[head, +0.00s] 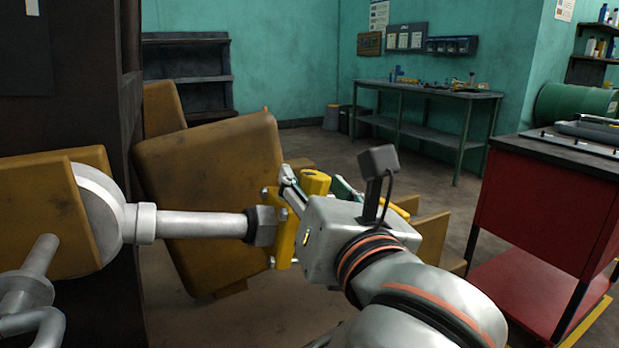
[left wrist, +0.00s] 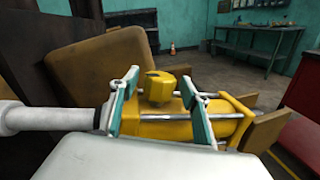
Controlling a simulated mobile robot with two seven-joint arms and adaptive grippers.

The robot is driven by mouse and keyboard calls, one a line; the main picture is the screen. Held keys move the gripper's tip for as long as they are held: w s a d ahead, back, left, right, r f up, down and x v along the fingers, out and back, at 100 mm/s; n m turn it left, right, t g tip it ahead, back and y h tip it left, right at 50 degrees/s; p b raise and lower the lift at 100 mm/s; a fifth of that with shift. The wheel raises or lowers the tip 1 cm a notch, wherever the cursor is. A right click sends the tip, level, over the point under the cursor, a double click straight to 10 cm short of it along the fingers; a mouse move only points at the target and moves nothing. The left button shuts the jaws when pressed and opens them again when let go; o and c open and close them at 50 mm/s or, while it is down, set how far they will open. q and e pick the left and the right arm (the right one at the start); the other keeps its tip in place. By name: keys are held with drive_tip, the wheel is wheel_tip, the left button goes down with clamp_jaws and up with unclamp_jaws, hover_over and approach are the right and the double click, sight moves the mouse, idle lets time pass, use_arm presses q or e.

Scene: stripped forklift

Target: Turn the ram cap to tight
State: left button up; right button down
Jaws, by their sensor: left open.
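The ram cap (left wrist: 157,87) is a faceted yellow knob with a dark mark on its top, on the yellow ram body (left wrist: 165,129). In the head view the cap (head: 314,181) shows behind my left gripper (head: 316,184). In the left wrist view my left gripper (left wrist: 158,84) is open. Its two teal-padded fingers stand on either side of the cap, with gaps showing; I see no contact. The ram's grey rod (head: 190,224) runs left through a dark nut (head: 262,226). My gripper's body hides much of the ram in the head view. My right gripper is not in view.
Large yellow-brown forklift panels (head: 205,170) stand behind the rod. A dark upright frame (head: 85,90) is at left. A red cabinet (head: 545,205) stands at right, and a green workbench (head: 430,92) is against the back wall. Open floor lies between.

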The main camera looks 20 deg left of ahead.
use_arm(q)
drive_tip(key=shift+w+a, duration=0.2)
drive_tip(key=shift+w, duration=0.1)
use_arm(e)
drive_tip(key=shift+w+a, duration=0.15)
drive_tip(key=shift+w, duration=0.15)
use_arm(q)
drive_tip(key=shift+r, duration=0.1)
drive_tip(key=shift+s, duration=0.1)
drive_tip(key=shift+c, duration=0.9)
drive_tip(key=c, duration=1)
drive_tip(key=shift+h, duration=0.3)
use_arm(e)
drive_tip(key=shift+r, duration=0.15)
